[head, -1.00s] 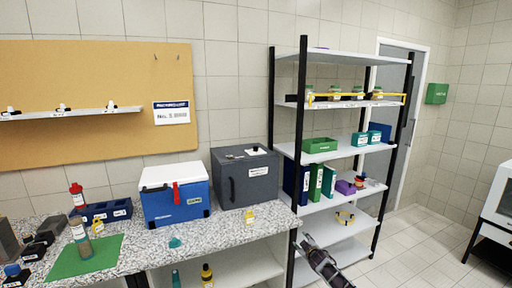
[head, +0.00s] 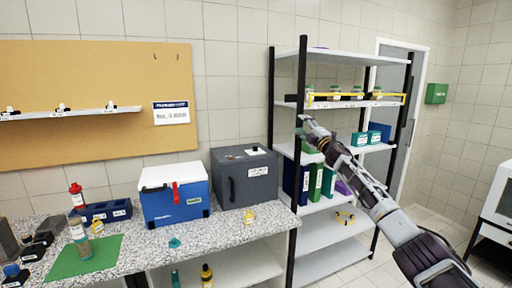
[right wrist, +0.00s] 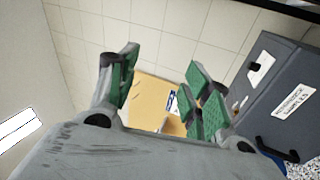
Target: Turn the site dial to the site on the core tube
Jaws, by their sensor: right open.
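A clear tube with grey-brown content and a white label (head: 78,229), probably the core tube, stands upright on the green mat (head: 65,263) at the left of the bench. Its label is too small to read. A small black knob on a white plate (head: 253,151) is on top of the grey box (head: 230,187); it may be the site dial, and its setting cannot be read. My right gripper (head: 304,122) is raised in front of the shelf rack, right of and above the grey box. It is open and empty in the right wrist view (right wrist: 164,88). My left gripper is not in view.
A blue cooler with a white lid (head: 176,206) stands left of the grey box. A red-capped bottle (head: 76,192) and a dark blue rack (head: 106,211) are behind the mat. The shelf rack's black post (head: 299,75) is close to my right gripper. A printed notice (head: 171,113) hangs on the corkboard.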

